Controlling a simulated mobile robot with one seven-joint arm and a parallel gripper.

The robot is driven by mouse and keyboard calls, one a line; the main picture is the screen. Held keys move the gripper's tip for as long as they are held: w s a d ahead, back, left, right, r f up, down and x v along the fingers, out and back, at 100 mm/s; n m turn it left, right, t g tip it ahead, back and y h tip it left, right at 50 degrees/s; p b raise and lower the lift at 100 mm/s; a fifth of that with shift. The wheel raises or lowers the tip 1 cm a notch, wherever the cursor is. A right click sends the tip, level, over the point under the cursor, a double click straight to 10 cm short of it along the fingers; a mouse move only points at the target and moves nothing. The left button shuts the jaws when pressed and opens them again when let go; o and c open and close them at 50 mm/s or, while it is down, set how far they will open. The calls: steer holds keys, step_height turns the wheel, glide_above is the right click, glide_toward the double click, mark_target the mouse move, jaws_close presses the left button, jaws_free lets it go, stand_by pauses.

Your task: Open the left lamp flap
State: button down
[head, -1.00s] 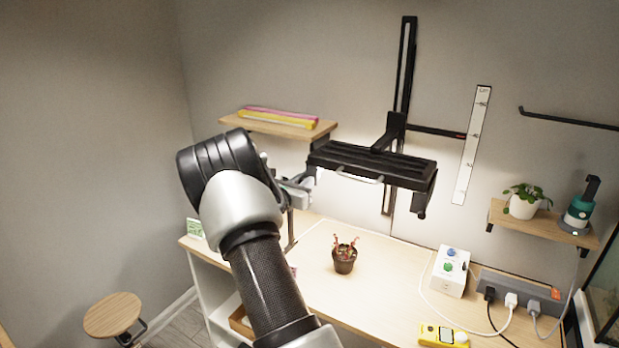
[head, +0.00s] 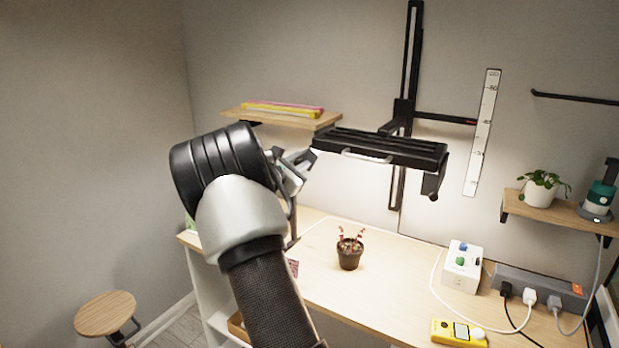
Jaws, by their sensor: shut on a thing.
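The black lamp (head: 390,147) hangs from a wall rail over the table, with a pale handle on its front edge. Its right flap (head: 432,182) hangs down at the right end. My gripper (head: 305,158) is at the lamp's left end, shut on the left flap. The flap is mostly hidden behind my gripper and arm, so its exact angle cannot be told. My arm covers the area left of the lamp.
A small potted plant (head: 349,253) stands on the table (head: 390,285) below the lamp. A wall shelf (head: 285,118) with pink and yellow bars is close above my gripper. A control box (head: 461,267) and a power strip (head: 540,288) sit at the right.

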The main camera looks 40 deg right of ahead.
steer(key=shift+w+a+r+m+b, duration=0.15)
steer(key=shift+w+r+m+b, duration=0.35)
steer(key=shift+m+b, duration=1.25)
steer(key=shift+w+a+r+m+b, duration=0.25)
steer(key=shift+r+m+b, duration=0.3)
steer(key=shift+m+b, duration=1.15)
steer(key=shift+w+a+r+m+b, duration=0.1)
steer(key=shift+w+r+m+b, duration=0.7)
steer(key=shift+b, duration=1.6)
steer(key=shift+s+f+m, duration=0.2)
steer(key=shift+s+m, duration=0.15)
steer(key=c, duration=1.7)
jaws_free()
